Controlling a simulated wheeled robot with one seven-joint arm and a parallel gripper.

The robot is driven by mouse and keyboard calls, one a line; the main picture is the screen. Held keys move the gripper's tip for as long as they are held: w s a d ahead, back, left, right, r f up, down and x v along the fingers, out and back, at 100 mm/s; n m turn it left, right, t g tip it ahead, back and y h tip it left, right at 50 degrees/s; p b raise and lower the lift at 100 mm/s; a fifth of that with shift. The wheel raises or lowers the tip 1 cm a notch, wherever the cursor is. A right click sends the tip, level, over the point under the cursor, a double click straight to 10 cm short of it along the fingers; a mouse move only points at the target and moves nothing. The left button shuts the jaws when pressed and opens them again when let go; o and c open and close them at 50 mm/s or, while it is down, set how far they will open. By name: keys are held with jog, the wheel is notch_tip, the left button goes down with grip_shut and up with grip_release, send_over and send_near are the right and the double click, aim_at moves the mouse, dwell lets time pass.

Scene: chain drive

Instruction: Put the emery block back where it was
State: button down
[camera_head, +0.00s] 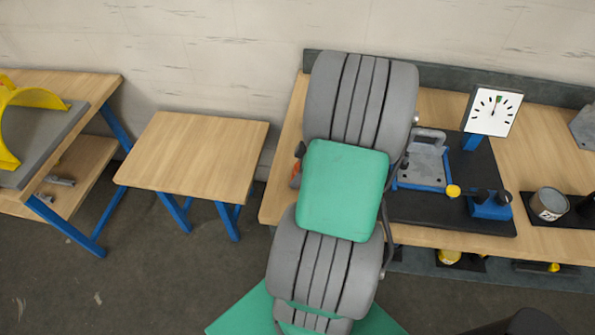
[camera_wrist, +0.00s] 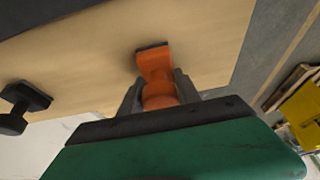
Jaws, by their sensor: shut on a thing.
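My gripper (camera_wrist: 159,88) is shut on an orange block with a dark end face, which I take to be the emery block (camera_wrist: 155,64). In the wrist view it sticks out beyond the fingers, over the wooden bench top. In the head view only a bit of the orange block (camera_head: 295,174) shows at the left edge of my arm, near the left end of the long bench (camera_head: 276,203). My arm hides the rest of it. I cannot tell whether the block touches the bench.
On the long bench stand a dial gauge (camera_head: 493,111), a blue-and-grey fixture (camera_head: 424,166) on a black mat (camera_head: 420,210), and a tin (camera_head: 549,204). A small black knobbed object (camera_wrist: 25,104) shows in the wrist view. The small table (camera_head: 193,155) is bare. A yellow guard (camera_head: 12,115) is far left.

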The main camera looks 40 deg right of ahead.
jog(key=shift+f, duration=0.2)
jog(key=c, duration=0.9)
grip_release()
jog(key=shift+r, duration=0.1)
jog(key=shift+o, duration=0.2)
jog(key=shift+s, duration=0.1)
jog(key=shift+r, duration=0.3)
jog(key=shift+s+d+r, duration=0.1)
jog(key=shift+d+r, duration=0.1)
jog(key=shift+r, duration=0.05)
jog(key=b+v, duration=0.2)
jog(key=v, duration=0.9)
jog(key=w+a+r+m+h, duration=0.1)
jog(key=w+a+r+m, duration=0.15)
jog(key=a, duration=0.55)
jog(key=w+a+r+m+h, duration=0.1)
jog(key=w+a, duration=0.3)
jog(key=a, duration=0.3)
jog(key=s+a+r+m, duration=0.2)
jog(key=s+a+m, duration=0.1)
jog(key=a, duration=0.8)
jog(key=shift+a+m+t+h, duration=0.3)
jog(key=shift+m+h, duration=0.1)
jog(key=shift+m, duration=0.15)
